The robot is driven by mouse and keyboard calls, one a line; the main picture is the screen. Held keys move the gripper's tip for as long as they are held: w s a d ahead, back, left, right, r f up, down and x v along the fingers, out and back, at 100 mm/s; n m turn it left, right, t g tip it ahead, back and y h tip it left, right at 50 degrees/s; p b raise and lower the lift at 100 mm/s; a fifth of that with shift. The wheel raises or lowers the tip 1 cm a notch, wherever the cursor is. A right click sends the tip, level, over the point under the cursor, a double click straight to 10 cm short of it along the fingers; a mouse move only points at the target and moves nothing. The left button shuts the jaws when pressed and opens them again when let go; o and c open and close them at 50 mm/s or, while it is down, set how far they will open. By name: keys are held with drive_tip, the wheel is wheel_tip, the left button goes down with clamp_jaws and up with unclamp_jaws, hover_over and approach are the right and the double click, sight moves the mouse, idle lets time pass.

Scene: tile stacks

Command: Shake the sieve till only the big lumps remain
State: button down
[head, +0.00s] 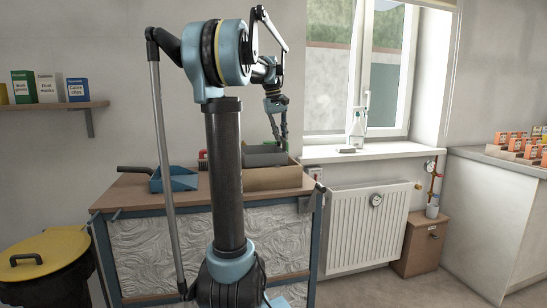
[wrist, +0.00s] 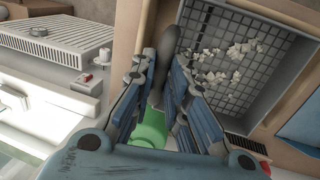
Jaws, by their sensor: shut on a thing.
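The sieve is a grey rectangular tray with a square mesh floor; its mesh (wrist: 245,95) shows in the wrist view, and its side (head: 266,158) shows in the head view. Pale lumps (wrist: 240,50) of mixed size lie on the mesh in two loose groups, with bare mesh around them. The sieve is over an open tan box (head: 272,180) on the bench. What lies beneath the mesh is hidden.
A blue dustpan (head: 174,180) lies on the bench (head: 130,198) to the left. A green object (wrist: 150,130) is below my gripper in the wrist view. A radiator (head: 365,228) and window sill (head: 385,148) are to the right. A yellow-lidded bin (head: 45,255) stands left.

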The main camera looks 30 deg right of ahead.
drive_tip(key=a, duration=0.2)
drive_tip(key=w+a, duration=0.1)
drive_tip(key=a, duration=0.1)
drive_tip(key=shift+w+a, duration=0.1)
drive_tip(key=shift+a, duration=0.3)
drive_tip(key=s+d, duration=0.2)
drive_tip(key=d, duration=0.6)
drive_tip(key=shift+d, duration=0.15)
idle(0.4)
drive_tip(key=w+a, duration=0.2)
drive_tip(key=a, duration=0.6)
drive_tip(key=shift+a, duration=0.15)
idle(0.4)
